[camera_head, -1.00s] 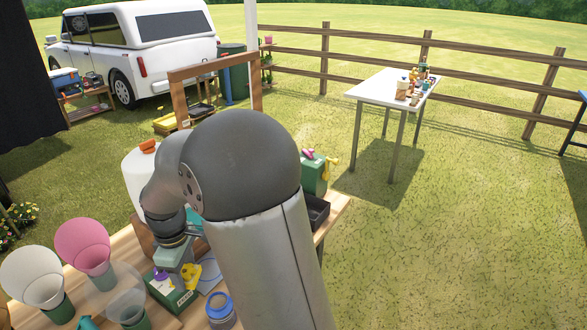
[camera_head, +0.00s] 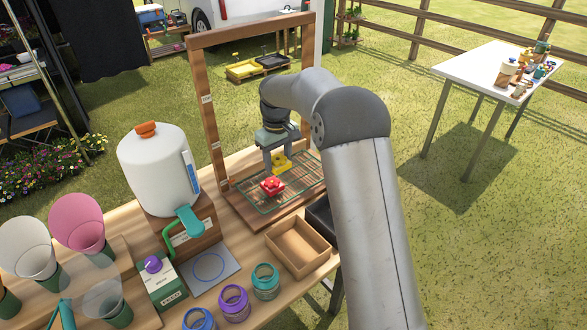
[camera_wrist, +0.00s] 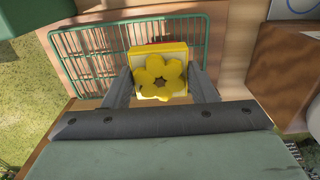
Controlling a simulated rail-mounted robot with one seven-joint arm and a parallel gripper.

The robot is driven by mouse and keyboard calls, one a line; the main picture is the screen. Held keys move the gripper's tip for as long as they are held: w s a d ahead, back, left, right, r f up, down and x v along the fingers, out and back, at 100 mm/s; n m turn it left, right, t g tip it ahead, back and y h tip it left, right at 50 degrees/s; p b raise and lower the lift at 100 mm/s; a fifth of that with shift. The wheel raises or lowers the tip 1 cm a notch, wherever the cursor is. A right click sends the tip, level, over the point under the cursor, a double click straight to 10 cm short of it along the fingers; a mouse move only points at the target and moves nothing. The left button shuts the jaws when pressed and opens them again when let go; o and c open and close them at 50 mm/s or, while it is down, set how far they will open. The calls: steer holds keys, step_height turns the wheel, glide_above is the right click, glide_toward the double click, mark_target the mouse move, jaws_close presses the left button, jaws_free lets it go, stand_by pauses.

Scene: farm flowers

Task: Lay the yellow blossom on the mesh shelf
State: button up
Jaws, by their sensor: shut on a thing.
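My gripper (camera_head: 279,152) is shut on the yellow blossom (camera_head: 282,165), over the back part of the mesh shelf (camera_head: 297,188). The shelf is a green wire grid inside a brown wooden frame. In the wrist view the yellow blossom (camera_wrist: 160,78), flower-shaped on a square pale-yellow block, sits between both fingers (camera_wrist: 160,88), with the grid (camera_wrist: 85,50) beyond and to the left. I cannot tell whether the blossom touches the mesh. A red blossom (camera_head: 272,186) lies on the mesh, just in front of the yellow one; a red edge shows behind the yellow block in the wrist view.
A tall wooden frame (camera_head: 206,120) rises behind the shelf. A white dispenser (camera_head: 155,170) stands left. An open wooden box (camera_head: 298,246) and several jars stand in front. A green box (camera_head: 162,285) carries a purple blossom (camera_head: 153,264). Mesh right of the red blossom is bare.

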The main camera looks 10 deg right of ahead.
steer(key=w+d+f+p, duration=0.1)
steer(key=w+d+f, duration=0.1)
steer(key=w+d, duration=0.15)
steer(key=p, duration=0.2)
glide_above(297, 175)
steer(key=f, duration=0.6)
steer(key=shift+s+a, duration=0.2)
steer(key=shift+w+d+f+p, duration=0.1)
steer(key=shift+f+p, duration=0.3)
steer(key=shift+f, duration=1.4)
steer(key=o, duration=1)
steer(key=shift+c, duration=0.2)
